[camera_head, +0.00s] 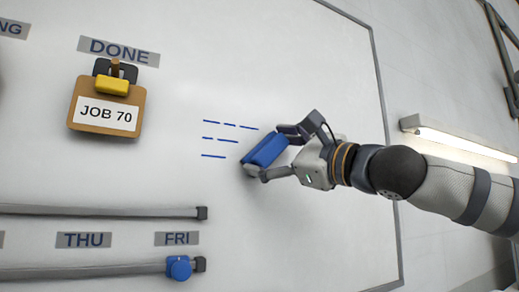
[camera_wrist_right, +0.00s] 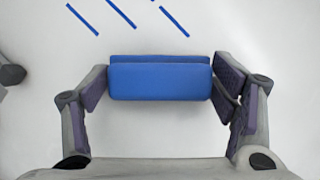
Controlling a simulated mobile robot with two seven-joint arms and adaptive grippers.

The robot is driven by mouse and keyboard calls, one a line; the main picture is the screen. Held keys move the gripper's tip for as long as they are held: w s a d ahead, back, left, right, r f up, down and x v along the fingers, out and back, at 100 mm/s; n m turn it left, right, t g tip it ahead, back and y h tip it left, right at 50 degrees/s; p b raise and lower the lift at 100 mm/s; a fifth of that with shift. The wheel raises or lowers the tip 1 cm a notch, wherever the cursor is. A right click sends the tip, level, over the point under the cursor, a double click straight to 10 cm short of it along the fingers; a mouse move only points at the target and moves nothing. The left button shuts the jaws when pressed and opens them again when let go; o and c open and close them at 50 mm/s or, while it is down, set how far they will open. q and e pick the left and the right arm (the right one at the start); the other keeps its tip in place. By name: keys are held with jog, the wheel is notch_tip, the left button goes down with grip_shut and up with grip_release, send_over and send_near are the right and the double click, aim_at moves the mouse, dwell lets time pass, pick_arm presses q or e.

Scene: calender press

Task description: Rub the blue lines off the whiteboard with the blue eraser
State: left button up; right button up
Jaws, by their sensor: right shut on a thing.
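The whiteboard (camera_head: 300,235) fills most of the head view. Several short blue lines (camera_head: 221,139) are on it, left of my right gripper; some also show in the right wrist view (camera_wrist_right: 120,13), beyond the eraser. My right gripper (camera_head: 266,153) is shut on the blue eraser (camera_head: 264,149), with a finger at each end. In the right wrist view the eraser (camera_wrist_right: 160,80) sits level between the fingers. The eraser is at or very close to the board, just right of the lines; contact cannot be told. My left gripper is not in view.
A clipboard marked JOB 70 (camera_head: 105,112) hangs under the DONE label (camera_head: 118,50). A lit lamp (camera_head: 455,138) is right of the board. The board below the eraser is clear.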

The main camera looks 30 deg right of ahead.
aim_at(259, 132)
jog(key=shift+r, duration=0.85)
jog(key=shift+a, duration=0.1)
jog(key=shift+s+a, duration=0.15)
jog(key=shift+a, duration=6.5)
jog(key=shift+s+d+r, duration=0.1)
jog(key=shift+r, duration=0.95)
jog(key=shift+w+d, duration=0.2)
jog(key=shift+d, duration=3.2)
jog(key=shift+w+d, duration=0.15)
jog(key=shift+d, duration=3.25)
jog(key=shift+a, duration=0.1)
